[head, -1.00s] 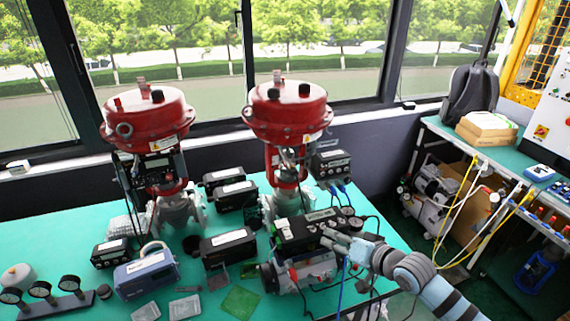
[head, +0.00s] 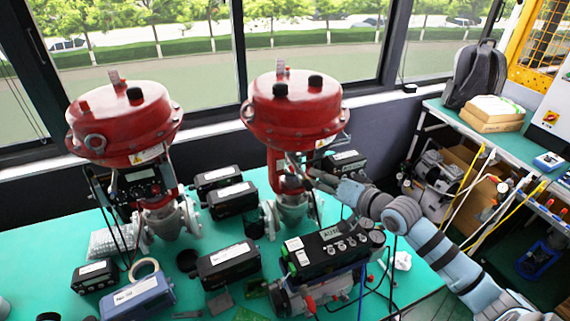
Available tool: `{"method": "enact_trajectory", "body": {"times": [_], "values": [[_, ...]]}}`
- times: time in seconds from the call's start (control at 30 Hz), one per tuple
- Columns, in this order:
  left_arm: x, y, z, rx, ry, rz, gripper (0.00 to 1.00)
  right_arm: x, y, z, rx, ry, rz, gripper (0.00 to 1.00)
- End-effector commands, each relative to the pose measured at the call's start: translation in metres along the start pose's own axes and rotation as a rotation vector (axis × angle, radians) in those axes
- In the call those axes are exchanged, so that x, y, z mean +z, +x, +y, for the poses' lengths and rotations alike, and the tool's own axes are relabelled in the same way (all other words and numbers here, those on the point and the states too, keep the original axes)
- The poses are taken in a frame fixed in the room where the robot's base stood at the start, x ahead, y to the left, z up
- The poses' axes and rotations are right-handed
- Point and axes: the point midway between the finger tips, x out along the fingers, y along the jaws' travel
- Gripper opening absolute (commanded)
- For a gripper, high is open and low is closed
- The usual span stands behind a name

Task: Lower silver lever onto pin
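The right-hand red valve (head: 294,108) stands upright on the bench. My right gripper (head: 314,178) is at its yoke, just under the red actuator housing, with the arm reaching in from the lower right. The fingertips are dark and small against the valve's stem area, so I cannot tell whether they are open or touch anything. The silver lever and the pin are too small or hidden behind the gripper to make out. A black positioner (head: 348,163) is mounted behind the gripper on the valve's right side. My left gripper is not in view.
A black positioner unit (head: 325,250) with gauges and cables stands in front, below my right forearm. A second red valve (head: 124,122) is at left. Several black boxes (head: 228,264) and a blue-grey device (head: 140,297) lie on the green bench (head: 50,262).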

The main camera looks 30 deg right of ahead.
Motion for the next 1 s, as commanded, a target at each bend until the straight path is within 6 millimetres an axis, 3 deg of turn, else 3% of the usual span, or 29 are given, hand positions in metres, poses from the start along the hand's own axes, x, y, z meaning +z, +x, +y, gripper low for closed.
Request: {"method": "enact_trajectory", "body": {"times": [0.3,0.5,0.7,0.93,1.0], "values": [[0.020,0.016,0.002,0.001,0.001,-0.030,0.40,0.001,0.077,0.004,0.002,0.010,0.005,0.31],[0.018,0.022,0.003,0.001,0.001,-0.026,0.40,0.000,0.117,0.005,0.004,0.004,0.004,0.31],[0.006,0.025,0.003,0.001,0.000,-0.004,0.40,0.000,0.132,0.004,0.004,0.000,0.002,0.31],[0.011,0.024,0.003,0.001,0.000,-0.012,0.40,0.000,0.132,0.003,0.003,0.000,0.001,0.31],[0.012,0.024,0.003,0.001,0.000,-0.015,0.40,0.000,0.132,0.003,0.003,0.000,0.001,0.19]]}}
